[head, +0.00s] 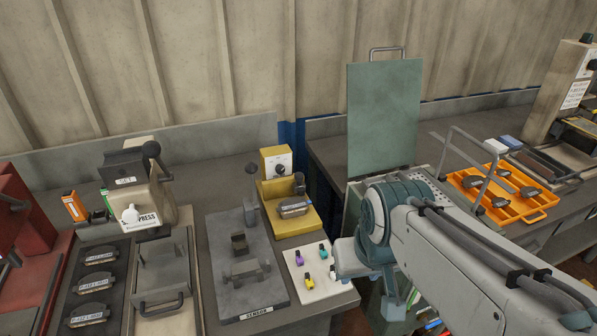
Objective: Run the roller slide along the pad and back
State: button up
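No part is labelled as the roller slide. The likeliest match is a grey plate with a bar handle (161,302) on a pale bed at the left, in front of the beige machine marked PRESS (148,200). I cannot make out a roller or a separate pad there. A grey fixture marked SENSOR (245,290) stands to its right, with upright blocks on it. My arm reaches in from the lower right, and its wrist end (350,258) is beside the white board, well right of the handled plate. My gripper's fingers cannot be made out.
Several dark brake pads (92,284) lie in a tray at the left. A yellow unit with a dial (277,163) stands behind the white board with coloured pieces (311,289). An upright green panel (383,118) and an orange tray (520,207) are at the right.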

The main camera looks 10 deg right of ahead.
aim_at(300, 188)
jog(key=k, duration=0.65)
jog(key=z, duration=1.1)
jog(key=i, duration=0.7)
jog(key=u, duration=1.5)
jog(key=i, duration=0.5)
